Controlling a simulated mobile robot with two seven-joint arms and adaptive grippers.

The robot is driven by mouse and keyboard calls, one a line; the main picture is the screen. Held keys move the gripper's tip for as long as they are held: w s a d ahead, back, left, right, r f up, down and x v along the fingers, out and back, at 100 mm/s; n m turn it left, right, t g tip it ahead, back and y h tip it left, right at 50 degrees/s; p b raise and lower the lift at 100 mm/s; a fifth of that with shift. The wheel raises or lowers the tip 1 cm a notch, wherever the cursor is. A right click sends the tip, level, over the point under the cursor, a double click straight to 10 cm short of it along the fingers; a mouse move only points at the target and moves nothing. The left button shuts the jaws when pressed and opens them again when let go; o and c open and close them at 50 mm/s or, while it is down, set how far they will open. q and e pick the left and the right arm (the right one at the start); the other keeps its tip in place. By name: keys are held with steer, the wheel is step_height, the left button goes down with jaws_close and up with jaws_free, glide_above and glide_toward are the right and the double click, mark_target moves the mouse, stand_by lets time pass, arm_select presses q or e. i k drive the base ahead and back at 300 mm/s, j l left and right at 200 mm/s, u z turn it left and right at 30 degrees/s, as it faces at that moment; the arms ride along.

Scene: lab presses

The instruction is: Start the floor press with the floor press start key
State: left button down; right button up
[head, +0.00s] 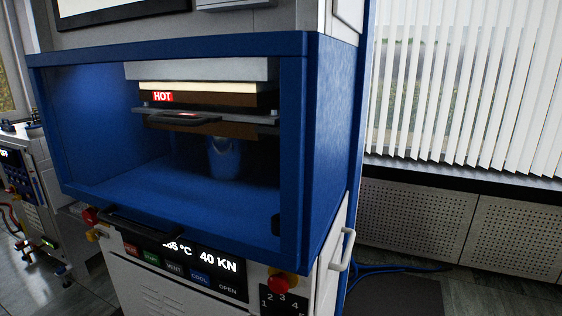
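The floor press (335,150) is a blue-framed cabinet on a light grey base. Its front opening shows dark plates (215,98) with a red HOT label and a dark handle (183,119). Below, the black control panel (185,262) shows a temperature reading, partly hidden at its left end, and 40 KN. It has a row of keys: a red key (131,250), a green key (152,259), a grey VENT key (174,268), a blue COOL key (199,278) and a dark OPEN key (228,289). The green key's small label is hard to read. Neither gripper is in view.
A red stop button (284,283) on yellow sits right of the panel, above a numbered plate (283,301). A dark bar handle (150,222) juts out above the panel's left part. A pale side handle (344,250) is at right. Another machine (25,185) stands far left.

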mark_target(173, 266)
steer(key=k+j+u, duration=0.1)
steer(key=u, duration=0.3)
steer(key=j+u, duration=0.35)
